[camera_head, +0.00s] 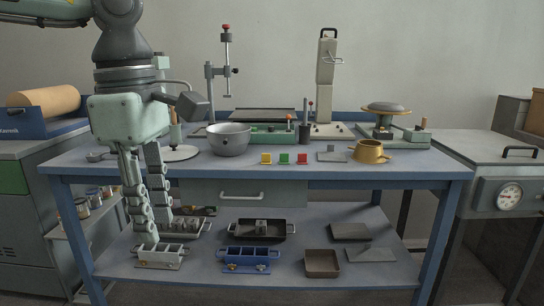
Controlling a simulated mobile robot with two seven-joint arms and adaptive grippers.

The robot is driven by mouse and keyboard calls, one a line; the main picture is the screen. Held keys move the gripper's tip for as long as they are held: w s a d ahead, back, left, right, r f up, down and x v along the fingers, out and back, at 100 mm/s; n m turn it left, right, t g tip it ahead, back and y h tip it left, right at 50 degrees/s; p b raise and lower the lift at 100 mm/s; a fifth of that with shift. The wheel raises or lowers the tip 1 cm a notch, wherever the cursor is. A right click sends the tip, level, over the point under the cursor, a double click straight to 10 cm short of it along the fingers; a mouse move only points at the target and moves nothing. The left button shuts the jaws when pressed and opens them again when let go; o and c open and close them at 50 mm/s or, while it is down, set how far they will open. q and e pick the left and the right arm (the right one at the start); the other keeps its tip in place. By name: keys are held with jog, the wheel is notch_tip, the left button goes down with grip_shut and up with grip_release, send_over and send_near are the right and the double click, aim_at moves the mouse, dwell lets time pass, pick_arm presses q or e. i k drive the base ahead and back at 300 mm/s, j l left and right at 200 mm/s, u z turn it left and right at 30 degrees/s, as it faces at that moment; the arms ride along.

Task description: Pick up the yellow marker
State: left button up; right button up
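A small yellow marker (266,158), block-like in shape, sits near the front edge of the blue bench top. It stands at the left of a short row with a green one (284,158) and a red one (302,158). My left gripper (157,234) hangs down in front of the bench at the left, well to the left of the yellow marker. Its two long jointed fingers are apart with nothing seen between them. Its fingertips overlap the lower shelf in the picture. My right gripper is not in view.
A metal bowl (229,140) stands behind and left of the marker. A green-based device (273,133) and a dark cup (304,134) stand behind. Trays fill the lower shelf (205,268).

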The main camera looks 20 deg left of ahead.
aim_at(266, 158)
jog(key=i, duration=1.65)
